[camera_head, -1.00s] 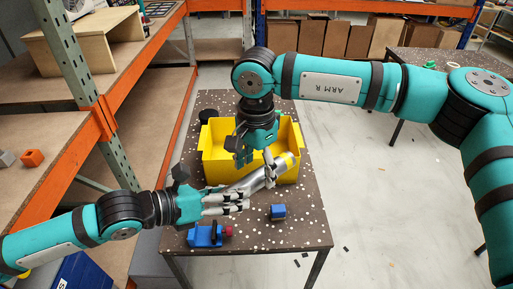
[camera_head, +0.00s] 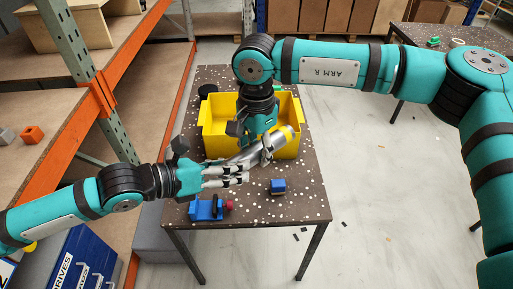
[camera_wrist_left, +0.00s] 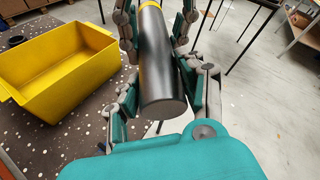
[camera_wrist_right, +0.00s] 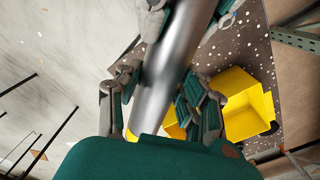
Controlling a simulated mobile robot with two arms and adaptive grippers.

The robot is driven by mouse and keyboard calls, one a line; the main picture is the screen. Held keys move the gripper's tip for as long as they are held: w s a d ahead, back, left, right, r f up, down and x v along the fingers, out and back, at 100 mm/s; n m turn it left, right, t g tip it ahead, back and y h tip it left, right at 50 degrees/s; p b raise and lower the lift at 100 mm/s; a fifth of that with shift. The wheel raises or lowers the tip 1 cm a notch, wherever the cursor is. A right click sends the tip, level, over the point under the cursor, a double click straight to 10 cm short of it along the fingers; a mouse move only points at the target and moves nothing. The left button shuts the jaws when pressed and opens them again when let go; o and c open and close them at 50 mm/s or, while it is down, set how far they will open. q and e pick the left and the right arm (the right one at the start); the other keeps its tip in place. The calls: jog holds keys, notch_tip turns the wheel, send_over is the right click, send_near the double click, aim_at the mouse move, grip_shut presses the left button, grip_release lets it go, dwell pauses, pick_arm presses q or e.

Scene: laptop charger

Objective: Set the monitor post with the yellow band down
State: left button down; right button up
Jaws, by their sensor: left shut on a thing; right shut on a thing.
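The monitor post (camera_head: 248,156) is a grey metal cylinder with a yellow band. It is held tilted above the speckled table, in front of the yellow bin. My left gripper (camera_head: 238,172) is shut around its lower left part; the post also shows between the fingers in the left wrist view (camera_wrist_left: 162,75), with the yellow band near the top. My right gripper (camera_head: 262,148) is shut on the post closer to its upper right end; the right wrist view shows the post (camera_wrist_right: 165,75) between its fingers. The arms partly hide the post's middle.
The yellow bin (camera_head: 216,140) stands on the speckled table (camera_head: 300,205) just behind the post. A blue vise (camera_head: 205,209) and a small blue block (camera_head: 278,186) are at the table's front. Orange-beamed shelving (camera_head: 97,85) is on the left. Bare tabletop shows at the front right.

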pick_arm(q)
jog(key=c, duration=0.8)
grip_release()
jog(key=shift+s+d, duration=0.1)
jog(key=shift+s, duration=0.05)
jog(key=shift+o, duration=0.5)
